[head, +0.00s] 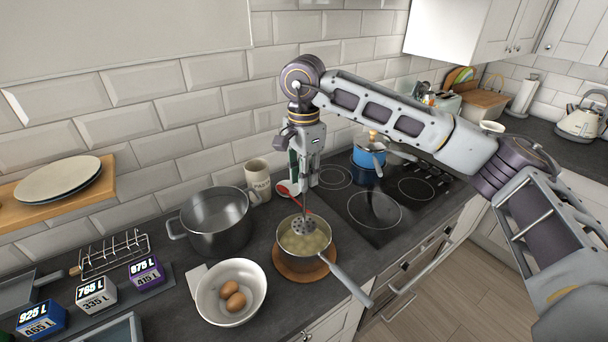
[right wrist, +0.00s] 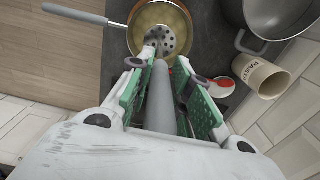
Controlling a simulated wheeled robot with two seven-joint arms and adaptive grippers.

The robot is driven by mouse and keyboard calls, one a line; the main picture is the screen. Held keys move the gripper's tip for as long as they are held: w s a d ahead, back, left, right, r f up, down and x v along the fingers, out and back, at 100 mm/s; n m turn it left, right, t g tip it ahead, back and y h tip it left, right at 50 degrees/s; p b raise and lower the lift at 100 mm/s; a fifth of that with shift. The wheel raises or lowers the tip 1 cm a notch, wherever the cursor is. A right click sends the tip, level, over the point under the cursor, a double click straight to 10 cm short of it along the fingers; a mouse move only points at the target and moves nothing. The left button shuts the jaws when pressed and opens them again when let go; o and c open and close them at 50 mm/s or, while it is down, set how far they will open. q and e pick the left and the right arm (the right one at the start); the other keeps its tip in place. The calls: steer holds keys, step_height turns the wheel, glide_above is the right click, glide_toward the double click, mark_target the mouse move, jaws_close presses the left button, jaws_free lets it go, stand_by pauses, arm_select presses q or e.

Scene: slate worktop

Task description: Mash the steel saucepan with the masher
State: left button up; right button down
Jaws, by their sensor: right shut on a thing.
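The steel saucepan (head: 284,254) stands on a round brown mat (head: 291,278) on the worktop, its grey handle pointing to the lower right. It holds pale yellow pieces, and it also shows at the top of the right wrist view (right wrist: 134,28). My right gripper (head: 304,186) is above the pan, shut on the handle of the masher (right wrist: 161,95). The masher's perforated plate (head: 304,226) points down over the pan's contents. I cannot tell whether it touches them. My left gripper is in neither view.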

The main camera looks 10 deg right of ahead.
mark_target(304, 193)
steer(key=shift+f+b, duration=2.1)
steer(key=shift+f, duration=0.8)
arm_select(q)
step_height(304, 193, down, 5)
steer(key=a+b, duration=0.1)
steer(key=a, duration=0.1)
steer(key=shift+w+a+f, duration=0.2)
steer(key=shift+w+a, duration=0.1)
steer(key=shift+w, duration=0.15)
arm_select(e)
steer(key=shift+f, duration=0.6)
